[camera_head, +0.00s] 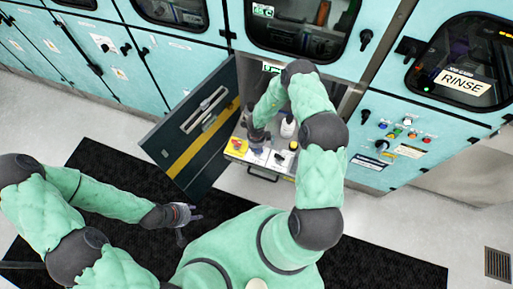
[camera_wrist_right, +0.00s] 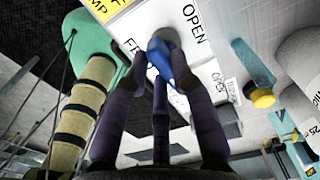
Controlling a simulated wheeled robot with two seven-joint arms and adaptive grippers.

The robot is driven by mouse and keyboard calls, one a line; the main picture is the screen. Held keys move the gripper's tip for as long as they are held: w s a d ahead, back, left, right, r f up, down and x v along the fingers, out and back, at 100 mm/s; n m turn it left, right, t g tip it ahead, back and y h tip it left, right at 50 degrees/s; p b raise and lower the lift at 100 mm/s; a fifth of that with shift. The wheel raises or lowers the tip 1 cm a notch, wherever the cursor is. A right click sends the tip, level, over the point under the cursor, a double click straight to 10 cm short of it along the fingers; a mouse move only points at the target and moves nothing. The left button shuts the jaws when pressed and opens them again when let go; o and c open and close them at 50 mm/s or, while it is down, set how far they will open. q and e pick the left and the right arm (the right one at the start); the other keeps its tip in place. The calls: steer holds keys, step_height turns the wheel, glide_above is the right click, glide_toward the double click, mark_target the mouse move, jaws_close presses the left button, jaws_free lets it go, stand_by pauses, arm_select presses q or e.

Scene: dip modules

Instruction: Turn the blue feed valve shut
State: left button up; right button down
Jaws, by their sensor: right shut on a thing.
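The blue feed valve (camera_wrist_right: 160,62) is a blue handle on a white panel (camera_wrist_right: 128,28) with printed "OPEN" lettering beside it, in the right wrist view. My right gripper (camera_wrist_right: 163,52) has its dark fingers closed around the handle. The fingers partly hide the handle and the lettering. In the head view my right gripper (camera_head: 256,142) is down at the pulled-out drawer under the cabinet, and the valve is hard to make out there. My left gripper (camera_head: 187,220) is empty, with its fingers apart, low over the black mat.
The dark cabinet door (camera_head: 196,128) hangs open left of the drawer. A white bottle (camera_head: 288,128) and a red button on yellow (camera_head: 238,145) are close to my right arm. A yellow-ended knob (camera_wrist_right: 262,98) lies right of the valve. The black mat (camera_head: 110,170) is clear.

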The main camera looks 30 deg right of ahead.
stand_by(0.6)
steer(key=c, duration=1)
jaws_free()
steer(key=shift+c, duration=0.2)
steer(key=shift+w+r, duration=0.1)
steer(key=shift+r, duration=0.5)
step_height(320, 180, up, 11)
steer(key=shift+f, duration=0.15)
